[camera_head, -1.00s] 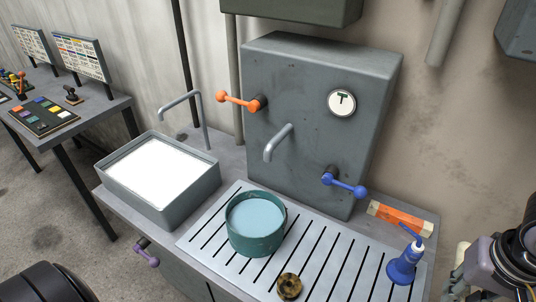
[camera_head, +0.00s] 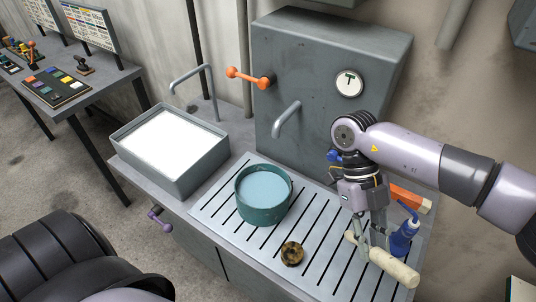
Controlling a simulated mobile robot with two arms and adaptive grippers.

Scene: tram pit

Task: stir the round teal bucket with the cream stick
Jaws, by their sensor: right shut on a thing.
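The round teal bucket (camera_head: 264,215) stands upright on the slotted metal drainboard, with pale blue liquid inside. My right gripper (camera_head: 367,240) points down at the right end of the drainboard, shut on the cream stick (camera_head: 390,264). The stick is a thick, pale rod, tilted, with its longer part reaching toward the lower right. It is right of the bucket and apart from it. My left gripper is out of view.
A brass-brown ring (camera_head: 292,253) lies on the drainboard (camera_head: 232,222). A blue bottle (camera_head: 404,240) stands close behind the stick, and an orange-and-cream block (camera_head: 411,198) lies behind it. A grey basin (camera_head: 190,172) with white contents and a grey tap (camera_head: 286,119) are nearby.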

